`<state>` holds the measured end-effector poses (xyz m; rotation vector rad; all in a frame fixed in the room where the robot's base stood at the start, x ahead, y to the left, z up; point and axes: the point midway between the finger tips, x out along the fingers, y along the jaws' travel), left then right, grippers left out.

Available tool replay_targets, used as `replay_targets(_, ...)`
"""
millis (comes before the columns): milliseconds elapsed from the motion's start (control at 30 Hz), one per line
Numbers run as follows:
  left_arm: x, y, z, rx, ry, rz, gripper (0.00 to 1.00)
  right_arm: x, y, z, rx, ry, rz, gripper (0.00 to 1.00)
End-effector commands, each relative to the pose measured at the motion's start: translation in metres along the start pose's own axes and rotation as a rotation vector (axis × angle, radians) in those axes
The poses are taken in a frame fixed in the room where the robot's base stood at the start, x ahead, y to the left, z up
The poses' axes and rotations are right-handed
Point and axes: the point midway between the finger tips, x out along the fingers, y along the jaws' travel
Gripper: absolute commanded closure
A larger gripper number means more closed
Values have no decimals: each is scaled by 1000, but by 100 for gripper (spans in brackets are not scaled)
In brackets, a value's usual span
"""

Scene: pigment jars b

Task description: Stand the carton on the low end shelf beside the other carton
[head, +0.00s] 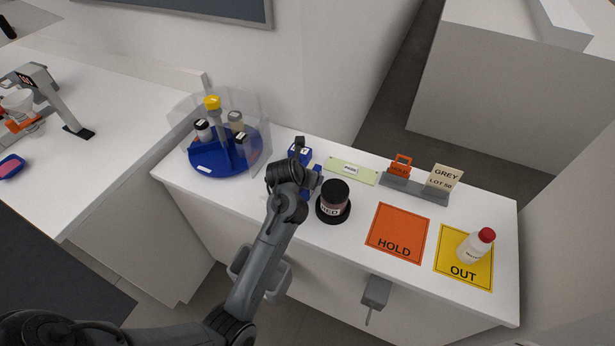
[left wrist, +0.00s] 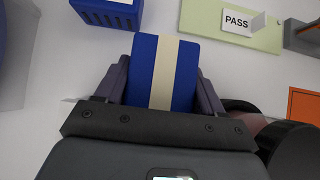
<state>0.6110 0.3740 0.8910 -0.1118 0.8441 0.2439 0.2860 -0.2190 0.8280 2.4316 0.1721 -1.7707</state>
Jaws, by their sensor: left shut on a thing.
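My left gripper (head: 308,180) is over the bench, left of the dark jar. In the left wrist view it is shut on a blue carton (left wrist: 163,75) with a cream stripe, held between its two fingers (left wrist: 160,90). In the head view only a small blue part of the carton (head: 317,178) shows beside the gripper; the arm hides the rest. I cannot tell whether the carton touches the bench. I cannot make out the low end shelf or the other carton in either view. My right gripper is not in view.
A dark-lidded jar (head: 334,196) stands close right of the gripper. A blue slotted box (left wrist: 106,12) and green PASS strip (head: 352,171) lie behind. A blue carousel (head: 205,168) with jars stands left.

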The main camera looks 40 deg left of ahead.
Motion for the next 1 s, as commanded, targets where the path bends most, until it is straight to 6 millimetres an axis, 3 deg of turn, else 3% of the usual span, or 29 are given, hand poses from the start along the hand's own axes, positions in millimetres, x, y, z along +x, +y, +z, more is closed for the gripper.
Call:
replay_targets(267,2,-1,-1,-1,-1,-1,65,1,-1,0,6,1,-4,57)
replay_targets(300,2,0,-2,0,-1,-1,29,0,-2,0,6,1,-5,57)
replay_targets(467,2,0,-2,1,0,0,6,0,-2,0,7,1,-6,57)
replay_targets(833,-1,0,1,1,-1,1,6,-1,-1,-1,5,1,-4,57)
replay_targets(1000,-22,0,3,2,-1,2,6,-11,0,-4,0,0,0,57)
